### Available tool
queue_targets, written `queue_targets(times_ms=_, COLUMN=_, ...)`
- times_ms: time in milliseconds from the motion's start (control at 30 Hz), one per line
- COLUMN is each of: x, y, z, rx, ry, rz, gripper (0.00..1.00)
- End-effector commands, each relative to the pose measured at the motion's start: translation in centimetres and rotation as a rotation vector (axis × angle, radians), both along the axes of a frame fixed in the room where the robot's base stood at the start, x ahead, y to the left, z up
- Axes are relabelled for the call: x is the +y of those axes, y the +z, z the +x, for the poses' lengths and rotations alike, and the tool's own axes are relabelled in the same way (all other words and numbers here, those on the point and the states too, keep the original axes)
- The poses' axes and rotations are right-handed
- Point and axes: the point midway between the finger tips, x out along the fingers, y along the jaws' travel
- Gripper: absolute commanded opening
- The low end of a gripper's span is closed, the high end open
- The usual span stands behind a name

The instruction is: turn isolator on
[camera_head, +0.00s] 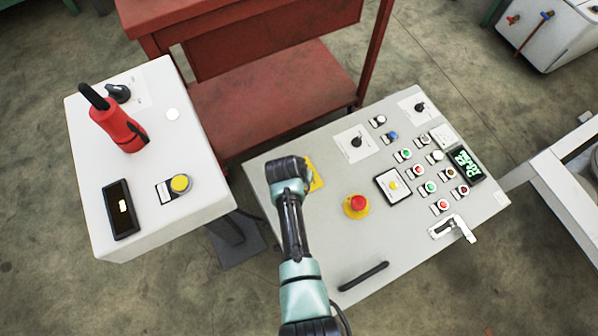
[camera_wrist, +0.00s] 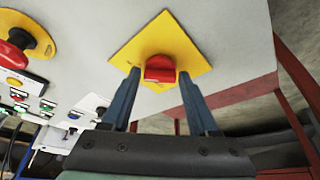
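The isolator is a red knob (camera_wrist: 160,68) on a square yellow plate (camera_wrist: 180,45), fixed to the grey control panel. In the head view only part of the yellow plate (camera_head: 317,173) shows; my arm hides the knob. My gripper (camera_wrist: 160,75) is open, with one finger on each side of the red knob and small gaps between. I cannot tell how far the fingertips are from the plate in depth. In the head view my wrist (camera_head: 288,170) is over the panel's left part, and the fingers are hidden.
The panel (camera_head: 350,225) carries a red emergency button (camera_head: 357,203), several small buttons, a green display (camera_head: 465,163) and a black handle (camera_head: 363,276). A white box (camera_head: 205,150) with a red lever (camera_head: 118,128) stands left. A red table (camera_head: 270,95) stands behind.

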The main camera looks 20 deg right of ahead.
Motion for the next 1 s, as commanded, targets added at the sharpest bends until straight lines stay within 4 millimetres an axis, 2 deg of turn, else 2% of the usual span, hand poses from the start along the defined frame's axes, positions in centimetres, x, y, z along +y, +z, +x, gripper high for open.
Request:
queue_targets(times_ms=33, x=0.0, y=0.0, z=0.0, rx=0.0, ry=0.001, rz=0.0, gripper=0.72)
queue_targets(times_ms=100, x=0.0, y=0.0, z=0.0, rx=0.0, ry=0.001, rz=0.0, gripper=0.8)
queue_targets(times_ms=467, x=0.1, y=0.6, z=-0.1, rx=0.0, ry=0.003, rz=-0.002, gripper=0.8)
queue_targets(times_ms=567, x=0.3, y=1.8, z=-0.4, rx=-0.002, ry=0.003, rz=-0.002, gripper=0.8)
queue_targets(times_ms=1000, x=2.2, y=9.8, z=-3.2, rx=-0.001, ry=0.002, rz=0.0, gripper=0.8)
